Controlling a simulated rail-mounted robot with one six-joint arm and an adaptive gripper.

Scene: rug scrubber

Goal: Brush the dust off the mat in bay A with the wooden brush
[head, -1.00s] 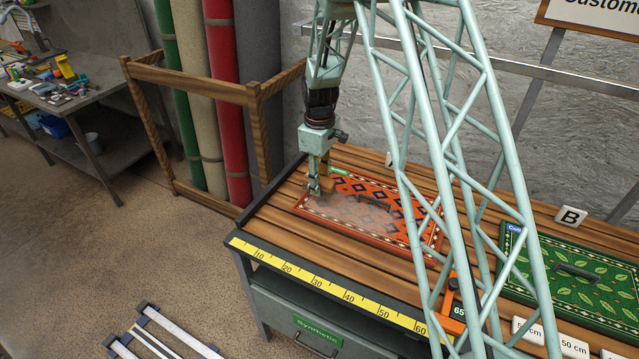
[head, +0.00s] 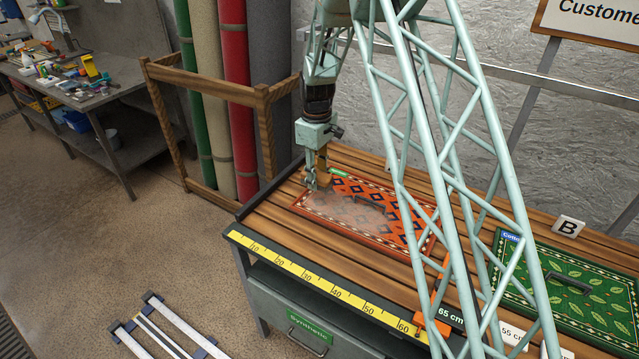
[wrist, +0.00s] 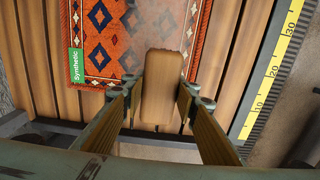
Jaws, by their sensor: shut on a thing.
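The patterned orange mat (head: 412,238) lies on the slatted table in bay A, with a green Synthetic tag (wrist: 76,65). A pale, dusty haze covers its left and middle parts in the head view. My gripper (head: 313,182) is over the mat's left end. It is shut on the wooden brush (head: 323,170), one finger on each side. In the wrist view the brush (wrist: 161,85) hangs between the fingers across the mat's edge. Its bristles are hidden, and I cannot tell whether they touch the mat.
A yellow ruler strip (head: 318,282) runs along the table's front edge, with an orange slider (head: 437,310). A green leaf-patterned mat (head: 580,290) lies to the right, by the B sign (head: 568,227). A wooden rack (head: 210,88) with rolled rugs stands behind left.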

